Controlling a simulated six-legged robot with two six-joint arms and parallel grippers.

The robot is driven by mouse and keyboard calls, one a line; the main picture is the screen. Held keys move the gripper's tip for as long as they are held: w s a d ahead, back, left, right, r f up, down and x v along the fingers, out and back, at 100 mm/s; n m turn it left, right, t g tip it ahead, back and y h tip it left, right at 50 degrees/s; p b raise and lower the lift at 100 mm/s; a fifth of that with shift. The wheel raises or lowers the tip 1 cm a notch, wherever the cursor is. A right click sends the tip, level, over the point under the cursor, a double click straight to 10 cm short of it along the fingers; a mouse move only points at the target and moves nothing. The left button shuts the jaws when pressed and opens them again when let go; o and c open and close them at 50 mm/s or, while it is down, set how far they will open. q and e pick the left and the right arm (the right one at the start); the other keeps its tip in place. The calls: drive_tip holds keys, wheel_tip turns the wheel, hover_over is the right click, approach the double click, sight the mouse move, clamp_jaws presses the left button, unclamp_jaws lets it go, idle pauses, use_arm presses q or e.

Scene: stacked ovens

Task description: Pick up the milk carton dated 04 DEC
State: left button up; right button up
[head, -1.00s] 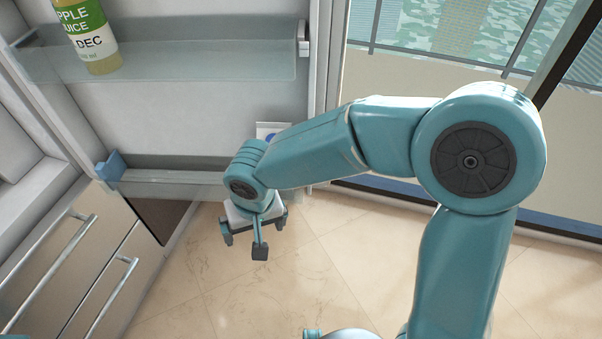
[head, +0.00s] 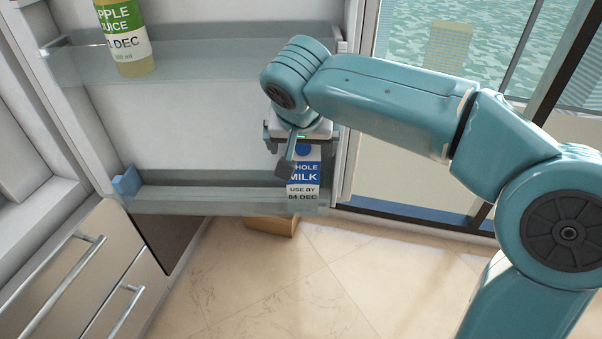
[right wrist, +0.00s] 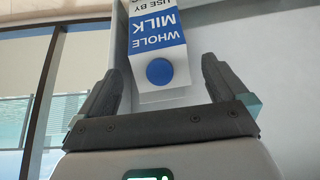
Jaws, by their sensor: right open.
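The milk carton (head: 304,187) stands in the lower door shelf at its right end. It is white and blue, with WHOLE MILK and USE BY 04 DEC on its front. My right gripper (head: 301,144) is open and empty just above the carton's top, and hides part of it. In the right wrist view the carton (right wrist: 157,32) appears upside down with its blue cap towards me. It lies between the lines of the two spread fingers (right wrist: 162,68), with gaps on both sides. My left gripper is not in view.
The lower door shelf (head: 220,200) has a clear front wall and a blue piece (head: 126,182) at its left end. An apple juice bottle (head: 128,45) stands on the upper shelf (head: 230,58). Drawers with bar handles (head: 128,312) are at lower left. A brown block (head: 271,226) lies beneath the shelf.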

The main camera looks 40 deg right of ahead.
sight(303, 169)
drive_tip(key=x, duration=0.3)
drive_tip(key=b+x, duration=0.1)
drive_tip(key=x, duration=0.1)
drive_tip(key=shift+w+d+f, duration=0.1)
drive_tip(key=shift+w+d, duration=0.3)
drive_tip(key=shift+w, duration=0.05)
clamp_jaws()
